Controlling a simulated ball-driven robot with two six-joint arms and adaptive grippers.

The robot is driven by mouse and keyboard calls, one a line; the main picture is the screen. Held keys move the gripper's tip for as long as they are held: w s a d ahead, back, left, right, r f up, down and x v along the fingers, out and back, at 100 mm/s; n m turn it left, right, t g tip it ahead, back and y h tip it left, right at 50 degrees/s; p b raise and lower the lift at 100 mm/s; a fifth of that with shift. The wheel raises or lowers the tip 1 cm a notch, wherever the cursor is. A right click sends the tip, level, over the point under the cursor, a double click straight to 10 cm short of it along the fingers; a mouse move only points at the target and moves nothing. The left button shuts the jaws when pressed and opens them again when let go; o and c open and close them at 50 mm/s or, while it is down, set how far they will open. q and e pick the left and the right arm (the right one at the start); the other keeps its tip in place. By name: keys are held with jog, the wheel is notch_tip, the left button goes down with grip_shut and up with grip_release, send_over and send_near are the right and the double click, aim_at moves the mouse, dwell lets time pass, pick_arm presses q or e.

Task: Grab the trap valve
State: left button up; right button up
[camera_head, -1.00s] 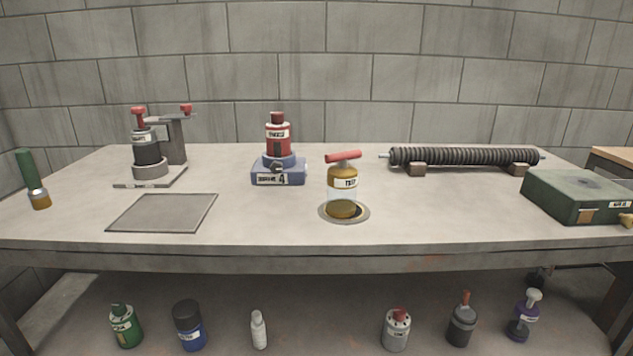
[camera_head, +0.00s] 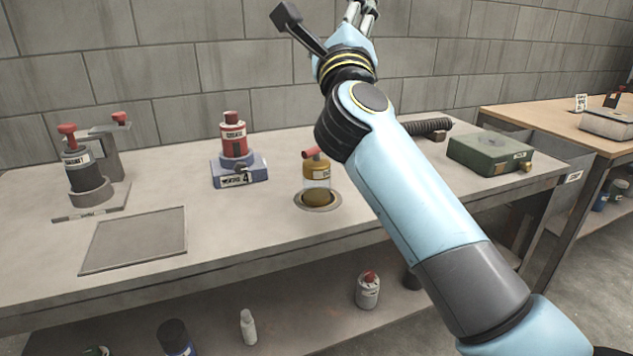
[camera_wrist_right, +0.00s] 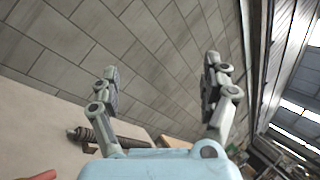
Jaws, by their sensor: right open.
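A yellow jar with a clear band and a red crossbar handle (camera_head: 317,172) stands upright in a round plate on the bench. It looks like the trap valve, but its label is too small to read surely. My right arm crosses the head view from the lower right, with the right gripper (camera_head: 362,8) raised high at the top edge, well above the jar. In the right wrist view the right gripper (camera_wrist_right: 162,66) is open, with nothing between its fingers. A red bar (camera_wrist_right: 40,175), probably the handle, shows at that view's lower left. My left gripper is not in view.
A red canister (camera_head: 234,138) sits on a blue base to the left of the jar. A black canister on a stand (camera_head: 80,170) and a flat plate (camera_head: 135,240) are farther left.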

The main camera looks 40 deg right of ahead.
jog(key=w+d+f+m+g+h, duration=0.2)
jog(key=d+f+m+g, duration=0.1)
jog(key=d+m+g, duration=0.3)
jog(key=m+g+y, duration=0.6)
jog(key=m+g, duration=0.1)
send_over(316, 148)
jog(key=d, duration=0.3)
notch_tip(316, 148, down, 11)
jog(key=a+f+y, duration=0.1)
jog(key=s+a+f+g+y, duration=0.1)
jog(key=a, duration=0.1)
jog(key=a+f+g+y, duration=0.1)
jog(key=shift+s+a+f+y, duration=0.3)
jog(key=shift+a, duration=0.05)
jog(key=x, duration=0.5)
jog(key=shift+s+a+f+b, duration=0.1)
jog(key=shift+s+a+b, duration=0.1)
jog(key=shift+b, duration=0.2)
jog(key=shift+b+x, duration=0.45)
jog(key=shift+x, duration=2.35)
jog(key=shift+s, duration=0.15)
jog(key=c, duration=1.5)
jog(key=shift+c, duration=0.6)
jog(key=shift+a, duration=0.1)
